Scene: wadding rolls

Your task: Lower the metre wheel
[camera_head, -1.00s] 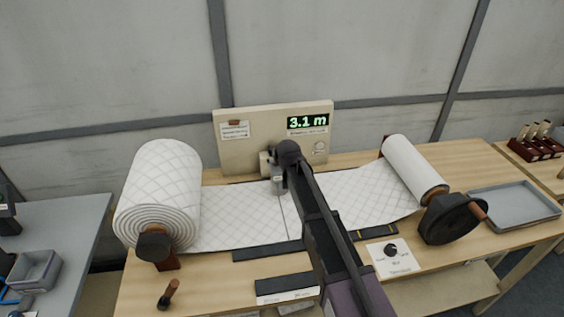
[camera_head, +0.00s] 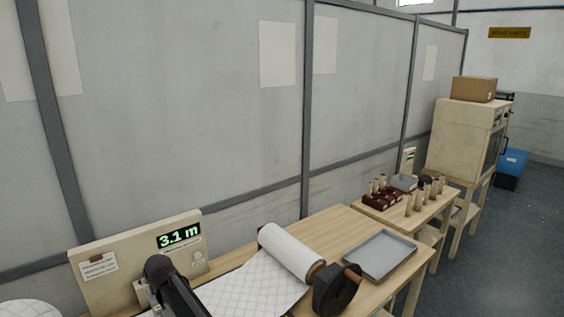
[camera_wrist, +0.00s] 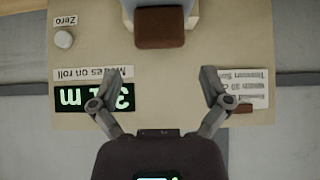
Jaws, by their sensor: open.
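The counter panel (camera_head: 110,272) stands at the back of the bench, lower left in the head view, and its display (camera_head: 178,236) reads 3.1 m. The metre wheel is not clearly visible in the head view; my arm covers the area in front of the panel. In the wrist view, my gripper (camera_wrist: 162,76) is open and empty, its fingers spread in front of the upside-down panel (camera_wrist: 180,65). A brown block (camera_wrist: 160,27) on a pale housing lies beyond the fingertips, apart from them. I cannot tell whether it belongs to the wheel.
White quilted wadding (camera_head: 262,285) runs from the right roll (camera_head: 290,252). A dark crank wheel (camera_head: 337,288) stands beside that roll, with a grey tray (camera_head: 380,255) to its right. A side table holds dark red blocks (camera_head: 382,199). Grey wall panels stand close behind.

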